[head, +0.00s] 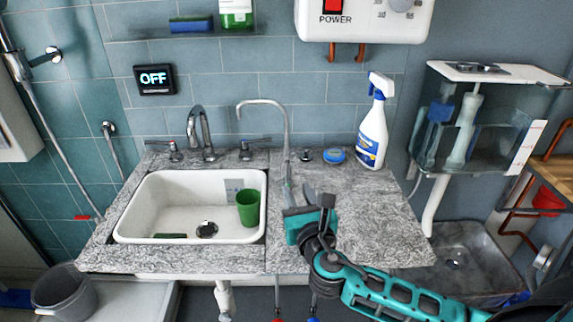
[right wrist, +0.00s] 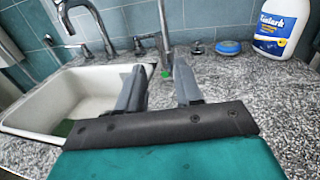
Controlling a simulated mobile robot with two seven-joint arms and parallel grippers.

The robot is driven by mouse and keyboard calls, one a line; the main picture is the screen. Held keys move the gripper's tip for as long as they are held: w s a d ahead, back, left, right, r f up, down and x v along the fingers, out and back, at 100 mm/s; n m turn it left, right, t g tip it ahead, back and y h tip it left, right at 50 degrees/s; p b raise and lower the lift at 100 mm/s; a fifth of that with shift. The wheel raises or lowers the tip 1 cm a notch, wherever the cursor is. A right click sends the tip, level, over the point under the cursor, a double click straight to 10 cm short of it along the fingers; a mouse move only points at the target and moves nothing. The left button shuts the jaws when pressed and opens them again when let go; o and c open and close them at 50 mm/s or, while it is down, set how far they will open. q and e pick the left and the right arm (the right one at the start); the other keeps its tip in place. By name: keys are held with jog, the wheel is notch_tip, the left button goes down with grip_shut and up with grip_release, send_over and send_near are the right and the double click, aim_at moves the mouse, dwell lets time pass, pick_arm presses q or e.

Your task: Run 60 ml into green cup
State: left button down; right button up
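The green cup (head: 248,207) stands upright in the right part of the white sink (head: 135,208); what is inside it cannot be seen. A tall thin gooseneck tap (head: 286,140) rises behind the counter, its spout reaching left over the sink's right side. A shorter chrome tap (head: 207,135) stands behind the sink between two lever handles. My right gripper (head: 317,194) is over the counter right of the sink and the cup. In the right wrist view its fingers (right wrist: 160,70) are apart with nothing gripped, pointing toward the tall tap. My left gripper is not in view.
A wall display (head: 154,79) reads OFF. A spray bottle (head: 373,125) and a blue round tin (head: 335,155) stand at the counter's back. A white POWER box (head: 362,22) hangs above. The granite counter (head: 375,215) right of the sink is mostly clear.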

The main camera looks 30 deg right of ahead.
aim_at(288, 169)
jog(key=x, duration=1)
jog(key=shift+w+d, duration=0.1)
jog(key=shift+w, duration=0.1)
jog(key=shift+c, duration=0.5)
grip_shut()
jog(key=shift+f, duration=0.1)
